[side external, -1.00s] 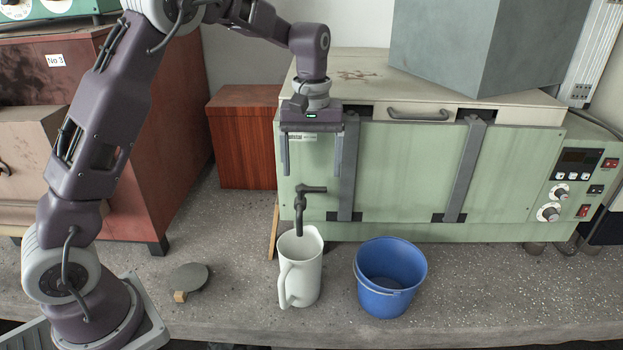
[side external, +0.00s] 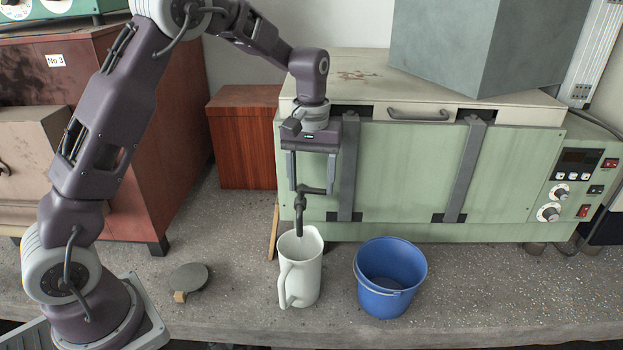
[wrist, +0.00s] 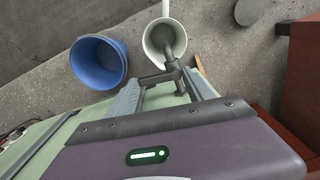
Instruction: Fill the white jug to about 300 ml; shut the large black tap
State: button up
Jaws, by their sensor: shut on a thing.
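The white jug (side external: 303,278) stands upright on the bench under the black tap (side external: 299,220), with the spout end over or inside its mouth. The jug also shows in the wrist view (wrist: 149,44), but I cannot make out a water level or any stream. The tap's lever (side external: 316,190) points to the right in the side view. My gripper (side external: 310,189) is lowered over the top of the tap, with one finger on each side, and is shut on the lever. In the wrist view the tap (wrist: 171,58) sits between the fingers.
A blue bucket (side external: 394,290) stands to the right of the jug. The green oven-like cabinet (side external: 410,175) rises close behind the tap. A dark round disc (side external: 189,277) with a small wooden block lies to the left. The bench (side external: 480,290) is bare right of the bucket.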

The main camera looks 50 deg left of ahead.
aim_at(311, 191)
jog(key=shift+s+d+m, duration=0.15)
jog(key=shift+s+m, duration=0.1)
jog(key=shift+m, duration=0.95)
jog(key=o, duration=1.4)
jog(key=shift+c, duration=0.2)
jog(key=shift+r, duration=0.1)
notch_tip(311, 191, up, 7)
